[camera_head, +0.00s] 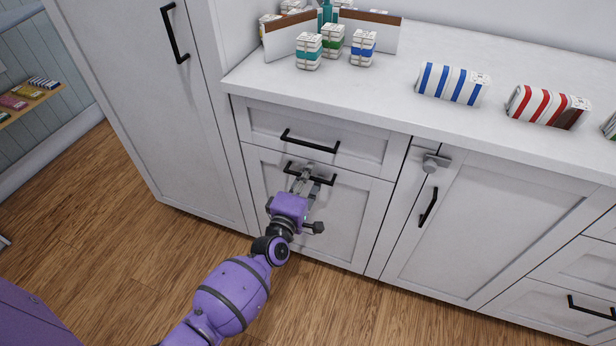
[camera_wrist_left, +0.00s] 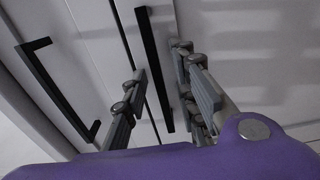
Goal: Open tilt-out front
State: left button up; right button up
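The tilt-out front (camera_head: 345,225) is a white shaker panel below a drawer, and it looks closed, in line with the fronts beside it. Its black bar handle (camera_head: 327,181) runs along its upper edge. My left gripper (camera_head: 307,178) is at this handle, with its fingers apart. In the left wrist view the same handle (camera_wrist_left: 152,60) passes between the open fingers (camera_wrist_left: 163,68), with a gap seen on either side. Contact cannot be told. My right gripper is not in view.
The drawer above has its own black handle (camera_head: 310,141), also in the left wrist view (camera_wrist_left: 55,90). A cabinet door (camera_head: 490,220) with a grey latch (camera_head: 435,162) is to the right. A tall cabinet (camera_head: 150,100) stands left. Boxes (camera_head: 453,84) sit on the white counter (camera_head: 390,75).

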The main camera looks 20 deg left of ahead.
pick_arm(q)
grip_shut()
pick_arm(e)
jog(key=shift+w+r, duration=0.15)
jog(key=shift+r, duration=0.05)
pick_arm(q)
jog(key=s+f+t+b, duration=0.1)
jog(key=s+f+b, duration=0.2)
jog(key=s+b, duration=0.3)
jog(key=s+f+t+b, duration=0.2)
jog(key=s+f+b, duration=0.2)
jog(key=s, duration=0.9)
jog(key=s+f+t+b, duration=0.2)
jog(key=s+f+b, duration=0.2)
jog(key=s+b, duration=0.4)
jog(key=shift+s+a+b, duration=0.3)
jog(key=shift+s+a, duration=0.15)
jog(key=shift+s, duration=0.4)
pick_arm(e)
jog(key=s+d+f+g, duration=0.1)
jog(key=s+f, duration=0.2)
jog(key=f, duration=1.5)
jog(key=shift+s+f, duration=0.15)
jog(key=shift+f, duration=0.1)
pick_arm(q)
grip_release()
